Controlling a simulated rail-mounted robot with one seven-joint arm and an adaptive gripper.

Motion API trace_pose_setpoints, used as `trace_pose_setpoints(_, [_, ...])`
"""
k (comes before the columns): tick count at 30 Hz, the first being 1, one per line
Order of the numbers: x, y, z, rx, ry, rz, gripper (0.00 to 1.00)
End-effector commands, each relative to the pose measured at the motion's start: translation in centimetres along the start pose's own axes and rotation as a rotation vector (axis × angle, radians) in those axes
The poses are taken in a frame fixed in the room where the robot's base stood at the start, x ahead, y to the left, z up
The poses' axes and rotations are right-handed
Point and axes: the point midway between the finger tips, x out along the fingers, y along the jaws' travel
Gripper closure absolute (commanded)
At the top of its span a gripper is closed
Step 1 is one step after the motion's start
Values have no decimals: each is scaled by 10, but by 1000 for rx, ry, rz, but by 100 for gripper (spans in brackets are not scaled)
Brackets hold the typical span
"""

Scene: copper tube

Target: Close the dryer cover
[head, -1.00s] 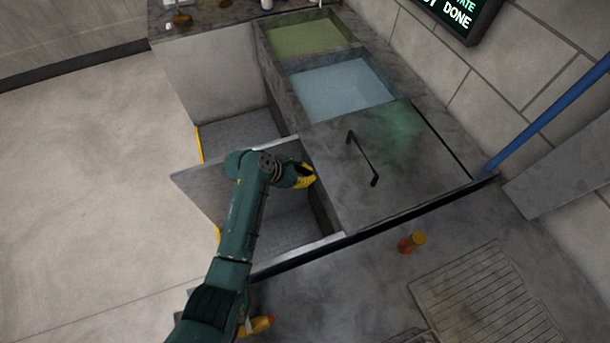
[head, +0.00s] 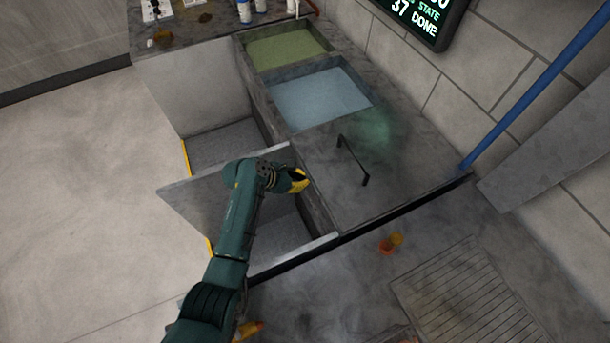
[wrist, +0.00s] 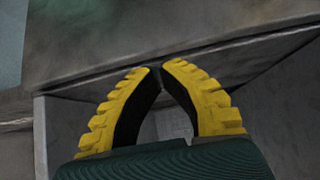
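The dryer cover (head: 400,190) is a flat grey slab with a dark bar handle (head: 353,160). It lies level at the near end of the counter, beside the blue basin. My gripper (head: 303,180) is at the cover's left edge in the head view. In the wrist view, the yellow ridged fingers (wrist: 161,66) converge with their tips almost together and nothing visible held between them. The tips are up against or very near the cover's edge (wrist: 215,52); exact contact is hard to tell.
A blue basin (head: 318,98) and a green basin (head: 288,48) lie beyond the cover. A grey panel (head: 190,200) stands out from the cabinet front by my arm. A blue pipe (head: 535,90) runs along the wall.

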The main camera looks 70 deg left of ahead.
Motion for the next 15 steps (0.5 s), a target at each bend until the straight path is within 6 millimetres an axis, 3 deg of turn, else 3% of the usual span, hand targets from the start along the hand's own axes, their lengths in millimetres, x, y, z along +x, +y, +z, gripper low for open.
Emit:
trace_pose_setpoints(9, [-75, 0, -3, 5, -4, 1, 100])
trace_pose_setpoints(15, [-107, -1, -5, 6, -4, -1, 100])
